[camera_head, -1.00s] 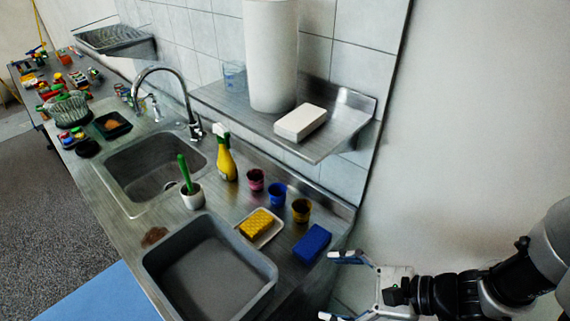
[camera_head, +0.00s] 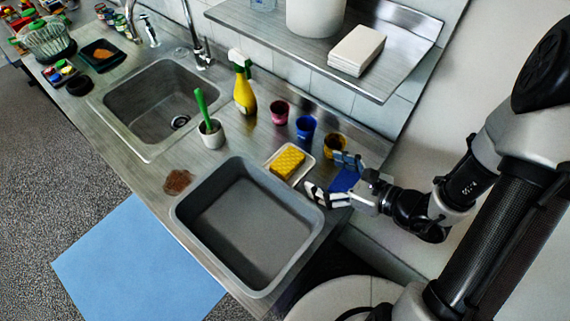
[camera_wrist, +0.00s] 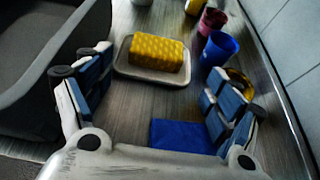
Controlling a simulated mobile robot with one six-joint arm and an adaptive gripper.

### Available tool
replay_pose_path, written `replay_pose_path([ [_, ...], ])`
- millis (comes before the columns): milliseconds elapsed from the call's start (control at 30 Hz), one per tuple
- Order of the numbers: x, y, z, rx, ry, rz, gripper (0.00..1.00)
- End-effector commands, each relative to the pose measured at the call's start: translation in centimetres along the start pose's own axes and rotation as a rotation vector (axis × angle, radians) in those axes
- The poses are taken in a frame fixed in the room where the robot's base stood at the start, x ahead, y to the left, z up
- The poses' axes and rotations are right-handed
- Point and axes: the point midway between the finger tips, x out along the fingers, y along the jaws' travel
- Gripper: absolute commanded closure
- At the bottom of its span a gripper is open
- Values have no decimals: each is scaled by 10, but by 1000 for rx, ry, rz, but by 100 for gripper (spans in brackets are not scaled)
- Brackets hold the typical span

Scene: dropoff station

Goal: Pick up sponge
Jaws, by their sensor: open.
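A yellow sponge (camera_head: 287,163) lies on a small white dish (camera_head: 305,167) on the steel counter. In the wrist view the yellow sponge (camera_wrist: 158,52) sits on its dish (camera_wrist: 182,77), ahead of and between my fingers. A blue block, perhaps another sponge (camera_head: 343,180), lies at the counter's right end. In the wrist view this blue block (camera_wrist: 182,136) is between my fingers, close to the palm, its near part hidden. My gripper (camera_head: 329,176) is open and empty, with its fingers on either side of the blue block; it also shows in the wrist view (camera_wrist: 152,80).
A grey basin (camera_head: 250,225) stands left of my gripper. Yellow (camera_head: 334,146), blue (camera_head: 305,128) and red (camera_head: 280,112) cups line the wall side. A spray bottle (camera_head: 244,90) and a brush pot (camera_head: 211,134) stand near the sink (camera_head: 160,105). A shelf (camera_head: 300,52) overhangs the back.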

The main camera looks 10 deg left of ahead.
Motion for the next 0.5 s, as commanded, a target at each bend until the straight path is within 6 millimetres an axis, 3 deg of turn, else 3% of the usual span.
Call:
replay_pose_path([
  [300, 65, 2, -2, -3, -1, 6, 16],
  [500, 81, 1, -1, 0, -1, 2, 16],
])
